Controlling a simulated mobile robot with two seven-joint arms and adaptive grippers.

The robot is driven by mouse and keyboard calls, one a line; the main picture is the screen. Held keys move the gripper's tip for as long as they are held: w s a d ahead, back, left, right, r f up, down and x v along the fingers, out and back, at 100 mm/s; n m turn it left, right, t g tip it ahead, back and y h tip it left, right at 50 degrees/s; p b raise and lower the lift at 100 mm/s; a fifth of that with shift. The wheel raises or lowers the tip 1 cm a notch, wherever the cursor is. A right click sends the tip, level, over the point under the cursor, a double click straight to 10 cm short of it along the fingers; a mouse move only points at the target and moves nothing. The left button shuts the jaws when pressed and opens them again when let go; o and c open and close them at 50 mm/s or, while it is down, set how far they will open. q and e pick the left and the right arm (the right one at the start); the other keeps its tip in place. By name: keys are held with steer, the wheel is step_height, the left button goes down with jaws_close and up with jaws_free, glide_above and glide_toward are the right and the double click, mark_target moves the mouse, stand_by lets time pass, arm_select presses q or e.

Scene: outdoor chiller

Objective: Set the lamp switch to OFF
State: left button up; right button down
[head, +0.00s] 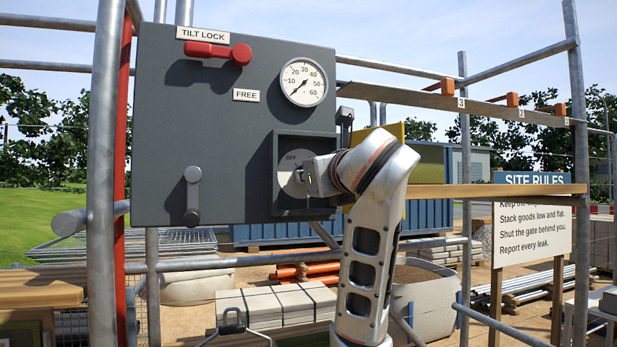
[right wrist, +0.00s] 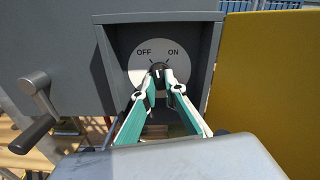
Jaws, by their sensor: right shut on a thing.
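The lamp switch is a small dark knob (right wrist: 158,70) on a round white dial (right wrist: 138,68) marked OFF at upper left and ON at upper right. It sits in a recessed dark box (head: 283,147) on the grey panel. My right gripper (right wrist: 160,78) is shut on the knob, its fingers on either side of it. A small pale mark shows on the knob near the top, but I cannot tell for sure which label it points at. In the head view my right gripper (head: 304,178) reaches into the box and covers part of the dial. My left gripper is out of view.
A yellow panel (right wrist: 255,75) stands close on the right. Scaffold poles (head: 103,150) frame the area.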

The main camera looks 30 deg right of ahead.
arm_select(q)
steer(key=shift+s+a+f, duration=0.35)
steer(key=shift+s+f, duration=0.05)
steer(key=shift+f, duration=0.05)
arm_select(e)
steer(key=shift+d+n, duration=0.1)
steer(key=shift+n, duration=2.3)
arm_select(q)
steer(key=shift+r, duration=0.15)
arm_select(e)
steer(key=c, duration=2.1)
jaws_free()
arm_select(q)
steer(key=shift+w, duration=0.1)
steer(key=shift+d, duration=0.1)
arm_select(e)
steer(key=shift+v, duration=6)
